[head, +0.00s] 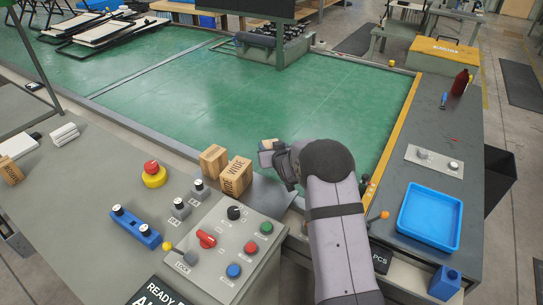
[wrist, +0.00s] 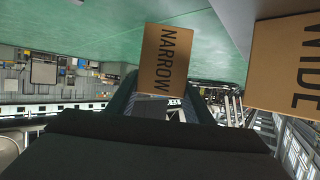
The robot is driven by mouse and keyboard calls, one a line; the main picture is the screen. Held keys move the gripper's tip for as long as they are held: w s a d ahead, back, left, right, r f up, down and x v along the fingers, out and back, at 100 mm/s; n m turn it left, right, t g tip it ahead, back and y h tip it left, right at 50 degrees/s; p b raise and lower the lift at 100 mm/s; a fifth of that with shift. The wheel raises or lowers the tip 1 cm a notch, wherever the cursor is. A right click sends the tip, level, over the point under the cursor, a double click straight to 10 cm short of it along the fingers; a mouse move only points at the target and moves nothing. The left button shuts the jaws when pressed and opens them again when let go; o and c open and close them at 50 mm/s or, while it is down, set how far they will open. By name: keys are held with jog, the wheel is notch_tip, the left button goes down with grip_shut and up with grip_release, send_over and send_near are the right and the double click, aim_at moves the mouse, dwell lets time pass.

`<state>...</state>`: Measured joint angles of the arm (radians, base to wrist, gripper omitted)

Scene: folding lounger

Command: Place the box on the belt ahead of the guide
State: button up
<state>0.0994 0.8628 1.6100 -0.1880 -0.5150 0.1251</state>
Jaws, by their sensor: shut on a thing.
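My gripper (head: 267,155) is at the near edge of the green belt (head: 285,105), just right of the WIDE box. It is shut on a small cardboard box marked NARROW (wrist: 168,58), which shows between the fingers in the wrist view. In the head view only a tan bit of this box (head: 269,145) shows past the gripper. A cardboard box marked WIDE (head: 236,177) stands beside it and also shows in the wrist view (wrist: 288,65). A grey bar (head: 160,67) crosses the belt at the left; I cannot tell if it is the guide.
Another cardboard box (head: 213,160) stands behind the WIDE one. The control panel (head: 215,232) with knobs and a lever lies in front. A yellow rail (head: 395,135) edges the belt at right, beside a blue tray (head: 431,217). The middle of the belt is clear.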

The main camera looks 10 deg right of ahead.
jog(key=shift+f+p, duration=0.35)
jog(key=shift+f, duration=1.7)
jog(key=shift+f, duration=0.1)
jog(key=o, duration=1.1)
jog(key=shift+f, duration=0.1)
jog(key=shift+o, duration=0.2)
jog(key=shift+r, duration=0.2)
jog(key=b+v, duration=0.1)
jog(key=v, duration=1.1)
jog(key=shift+b, duration=0.3)
